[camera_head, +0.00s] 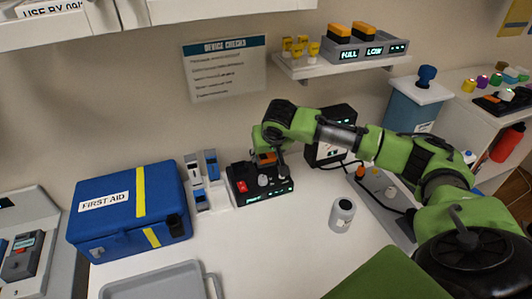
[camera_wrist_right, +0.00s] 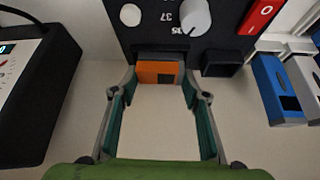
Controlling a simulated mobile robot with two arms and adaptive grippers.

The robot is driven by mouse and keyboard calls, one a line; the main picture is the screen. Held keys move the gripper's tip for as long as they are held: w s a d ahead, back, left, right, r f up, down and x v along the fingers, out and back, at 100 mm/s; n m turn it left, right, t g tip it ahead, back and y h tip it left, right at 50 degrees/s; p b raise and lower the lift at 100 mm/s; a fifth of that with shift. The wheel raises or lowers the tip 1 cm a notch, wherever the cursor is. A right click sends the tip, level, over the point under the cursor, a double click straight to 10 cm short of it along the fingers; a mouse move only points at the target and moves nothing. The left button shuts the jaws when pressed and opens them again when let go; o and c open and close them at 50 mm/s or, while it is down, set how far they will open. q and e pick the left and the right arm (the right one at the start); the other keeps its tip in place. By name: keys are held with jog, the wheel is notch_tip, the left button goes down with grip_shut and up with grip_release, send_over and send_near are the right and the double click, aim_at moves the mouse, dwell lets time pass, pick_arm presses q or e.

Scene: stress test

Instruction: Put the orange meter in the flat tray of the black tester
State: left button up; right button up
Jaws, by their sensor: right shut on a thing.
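The orange meter (camera_wrist_right: 156,72) shows in the right wrist view between the fingertips of my right gripper (camera_wrist_right: 158,82), which is shut on it. In the head view a bit of the orange meter (camera_head: 267,157) shows under my right gripper (camera_head: 268,152), at the back of the black tester. The black tester (camera_head: 245,198) stands on the white counter, with a red switch, a grey dial and a lit display. Its dial panel (camera_wrist_right: 150,32) fills the top of the right wrist view. I cannot make out its flat tray, nor whether the meter touches the tester. My left gripper is out of view.
A blue first aid box (camera_head: 125,215) and a grey-blue holder (camera_head: 207,178) stand left of the tester. A black device (camera_head: 327,150) is behind on the right. A grey jar (camera_head: 342,214) stands in front.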

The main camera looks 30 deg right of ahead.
dwell(0.4)
jog(key=o, duration=1.3)
jog(key=v, duration=1.2)
